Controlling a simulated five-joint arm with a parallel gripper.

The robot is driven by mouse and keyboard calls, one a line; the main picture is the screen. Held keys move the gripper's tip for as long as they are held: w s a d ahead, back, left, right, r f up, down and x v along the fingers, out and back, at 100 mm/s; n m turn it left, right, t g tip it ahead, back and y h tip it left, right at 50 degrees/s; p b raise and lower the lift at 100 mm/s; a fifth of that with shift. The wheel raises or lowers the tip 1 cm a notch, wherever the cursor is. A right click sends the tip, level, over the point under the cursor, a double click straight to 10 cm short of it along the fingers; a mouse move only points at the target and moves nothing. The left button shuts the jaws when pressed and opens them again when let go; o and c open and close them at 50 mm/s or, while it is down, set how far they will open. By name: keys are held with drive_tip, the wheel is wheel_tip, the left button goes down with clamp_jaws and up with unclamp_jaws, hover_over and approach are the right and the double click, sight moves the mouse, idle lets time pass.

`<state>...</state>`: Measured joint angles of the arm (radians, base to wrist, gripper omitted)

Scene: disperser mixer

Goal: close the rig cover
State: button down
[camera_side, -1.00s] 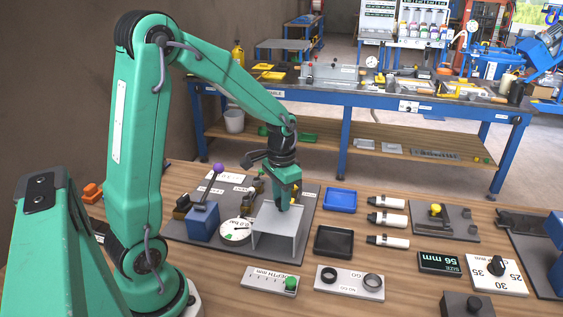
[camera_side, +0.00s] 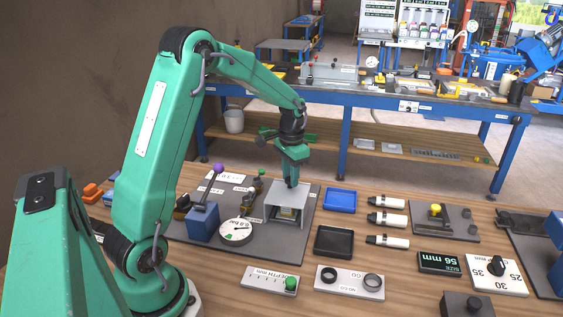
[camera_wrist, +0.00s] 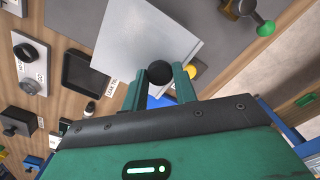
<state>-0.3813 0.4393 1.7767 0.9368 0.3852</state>
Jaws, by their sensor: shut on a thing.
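The rig cover is a light grey sheet-metal hood (camera_side: 285,191) with a flat top and side walls. It stands on the right part of the dark base plate (camera_side: 262,232). Its near side is open, and a yellowish-brown block (camera_side: 289,213) shows beneath it. My gripper (camera_side: 291,183) points down at the cover's top. In the wrist view, my gripper (camera_wrist: 159,82) is shut on the round black knob (camera_wrist: 158,72), with the grey cover top (camera_wrist: 145,45) beyond it. What lies deeper under the cover is hidden.
A round dial (camera_side: 236,232) and a blue block with a purple-knobbed lever (camera_side: 203,218) stand left of the cover. A blue tray (camera_side: 339,200) and a black tray (camera_side: 334,241) lie to its right. The plate in front of the cover is bare.

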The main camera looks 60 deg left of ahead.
drive_tip(key=shift+w+a+r, duration=0.1)
drive_tip(key=shift+w+a, duration=0.1)
drive_tip(key=shift+w, duration=0.05)
drive_tip(key=c, duration=1.1)
unclamp_jaws()
drive_tip(key=shift+c, duration=0.2)
drive_tip(key=shift+o, duration=0.2)
drive_tip(key=shift+s, duration=0.1)
drive_tip(key=shift+r, duration=0.1)
drive_tip(key=shift+r, duration=3.75)
